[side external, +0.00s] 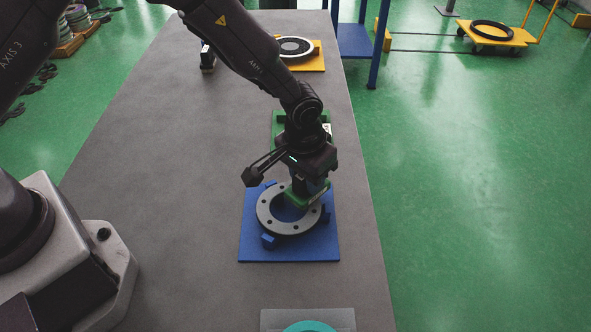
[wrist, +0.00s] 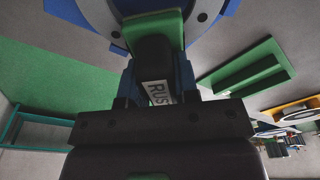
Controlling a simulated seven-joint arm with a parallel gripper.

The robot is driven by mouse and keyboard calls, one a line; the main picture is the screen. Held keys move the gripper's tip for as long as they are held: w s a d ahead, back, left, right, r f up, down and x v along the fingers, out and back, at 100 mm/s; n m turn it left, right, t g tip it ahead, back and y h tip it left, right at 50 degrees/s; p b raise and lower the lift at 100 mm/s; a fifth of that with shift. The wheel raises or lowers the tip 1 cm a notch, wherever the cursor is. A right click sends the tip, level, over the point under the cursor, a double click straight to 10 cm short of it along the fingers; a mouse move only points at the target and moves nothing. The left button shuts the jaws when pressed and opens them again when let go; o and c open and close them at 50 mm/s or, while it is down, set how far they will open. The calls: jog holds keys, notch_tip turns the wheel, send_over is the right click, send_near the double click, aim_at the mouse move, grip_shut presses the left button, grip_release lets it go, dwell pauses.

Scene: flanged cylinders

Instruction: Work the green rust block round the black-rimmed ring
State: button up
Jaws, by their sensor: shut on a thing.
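My gripper (side external: 309,182) is shut on the green rust block (side external: 300,198), which has a green pad under a black body. In the wrist view the block's black body (wrist: 154,58) carries a white label reading "RUS", partly cut off, between the blue fingers. A grey flange ring (side external: 266,222) with bolt holes and a dark edge lies on a blue plate (side external: 253,251). The block is at the ring's far right part; I cannot tell whether its pad touches the face. The ring also shows in the wrist view (wrist: 205,12), mostly cut off.
Blue clamps (side external: 269,241) stand around the ring. A green slotted holder (side external: 280,122) is behind my gripper. A yellow plate (side external: 315,64) with a ring lies farther back. A teal ring (side external: 309,327) lies at the front edge. The grey table (side external: 180,180) is clear to the left.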

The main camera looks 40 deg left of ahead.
jog(key=shift+s+d, duration=0.2)
jog(key=shift+d, duration=0.65)
jog(key=shift+s+d, duration=0.4)
jog(key=shift+d, duration=0.25)
notch_tip(320, 180, up, 8)
jog(key=shift+a, duration=0.1)
